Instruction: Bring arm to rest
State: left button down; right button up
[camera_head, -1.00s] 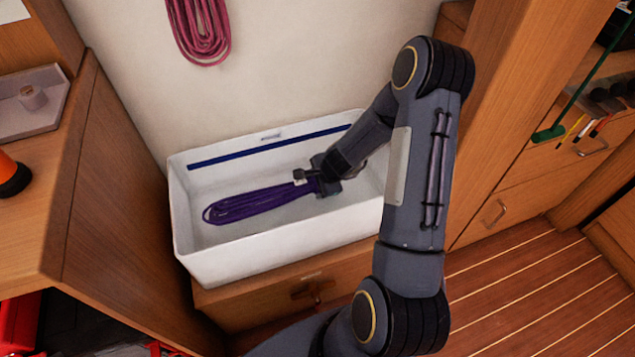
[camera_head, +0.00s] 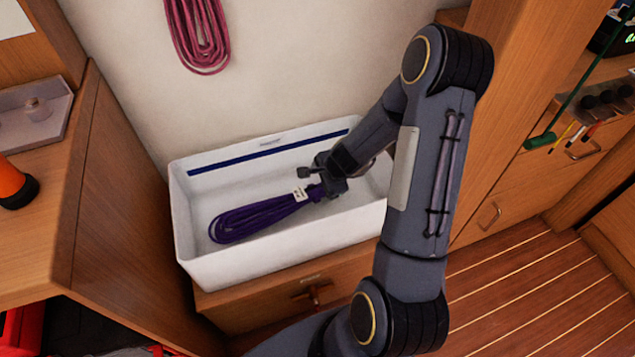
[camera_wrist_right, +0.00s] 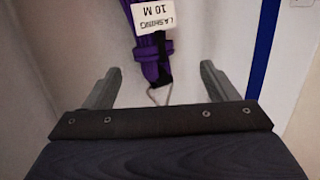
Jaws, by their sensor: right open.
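My right gripper (camera_head: 318,183) is over the white bin, just off the end of a coiled purple line (camera_head: 255,216). The coil lies in the white bin (camera_head: 205,270), with a white tag at its gripper-side end. In the right wrist view my right gripper (camera_wrist_right: 160,85) is open, its two fingers apart with nothing clasped between them. There the purple coil's end (camera_wrist_right: 150,40) shows beyond the fingertips, with a tag reading "LASHING 10 M" and a small metal loop. My left gripper is not in view.
A pink coiled line (camera_head: 200,35) hangs on the wall above the bin. A wooden panel (camera_head: 125,210) stands left of the bin, and a wooden cabinet (camera_head: 500,180) stands to the right. Open plank floor (camera_head: 530,290) lies at the lower right.

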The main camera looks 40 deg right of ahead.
jog(key=shift+v, duration=1.05)
jog(key=s+a+r+n+t+y, duration=0.1)
jog(key=s+a+r+n+y, duration=0.15)
jog(key=a+r+n, duration=0.45)
jog(key=s+a+r+n+t+y, duration=0.1)
jog(key=s+a+r+n, duration=0.2)
jog(key=r, duration=0.8)
jog(key=s+a+r+n+g, duration=0.1)
jog(key=s+a+r+n, duration=0.1)
jog(key=s+n, duration=0.45)
jog(key=s+a+r+n, duration=0.2)
jog(key=s+n, duration=0.1)
jog(key=s, duration=0.6)
notch_tip(320, 180, up, 21)
jog(key=p, duration=2.1)
jog(key=shift+a+g, duration=0.2)
jog(key=shift+g, duration=0.1)
